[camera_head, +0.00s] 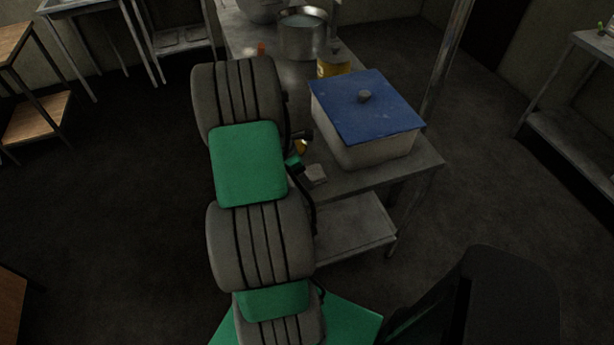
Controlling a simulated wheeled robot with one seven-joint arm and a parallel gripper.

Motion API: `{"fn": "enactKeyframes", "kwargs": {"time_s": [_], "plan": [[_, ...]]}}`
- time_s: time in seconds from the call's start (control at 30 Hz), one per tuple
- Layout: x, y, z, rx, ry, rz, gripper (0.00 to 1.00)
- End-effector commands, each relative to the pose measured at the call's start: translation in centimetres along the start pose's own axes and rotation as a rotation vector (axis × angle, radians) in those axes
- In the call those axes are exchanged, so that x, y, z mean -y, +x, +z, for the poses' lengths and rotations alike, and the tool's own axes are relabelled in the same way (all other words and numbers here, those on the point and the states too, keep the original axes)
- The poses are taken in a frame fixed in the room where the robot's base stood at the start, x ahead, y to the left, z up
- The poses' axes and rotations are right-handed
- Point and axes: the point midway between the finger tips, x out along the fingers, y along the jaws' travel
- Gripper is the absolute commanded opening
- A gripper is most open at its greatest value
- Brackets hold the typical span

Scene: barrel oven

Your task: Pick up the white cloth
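A small pale grey-white piece (316,174), which looks like the white cloth, lies at the front edge of the metal table (424,163), just left of and in front of the covered box. My arm reaches over the table's left side and hides much of it. Small dark and green parts at the arm's far end, probably of my gripper (295,163), show right beside the cloth's left side. The fingers are mostly hidden behind the arm. I cannot tell whether they are open or touch the cloth.
A pale box with a blue lid (366,106) stands right behind the cloth. A yellow can (333,64) and a metal pot (303,36) stand farther back. A lower shelf (352,228) lies under the table. The floor at right is mostly clear.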

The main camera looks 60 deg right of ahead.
Motion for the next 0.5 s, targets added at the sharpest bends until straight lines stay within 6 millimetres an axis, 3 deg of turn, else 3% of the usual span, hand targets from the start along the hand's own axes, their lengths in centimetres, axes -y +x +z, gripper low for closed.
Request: {"fn": "enactKeyframes", "kwargs": {"time_s": [0.5], "plan": [[0.00, -0.03, -0.02, 0.000, 0.000, 0.000, 0.28]]}}
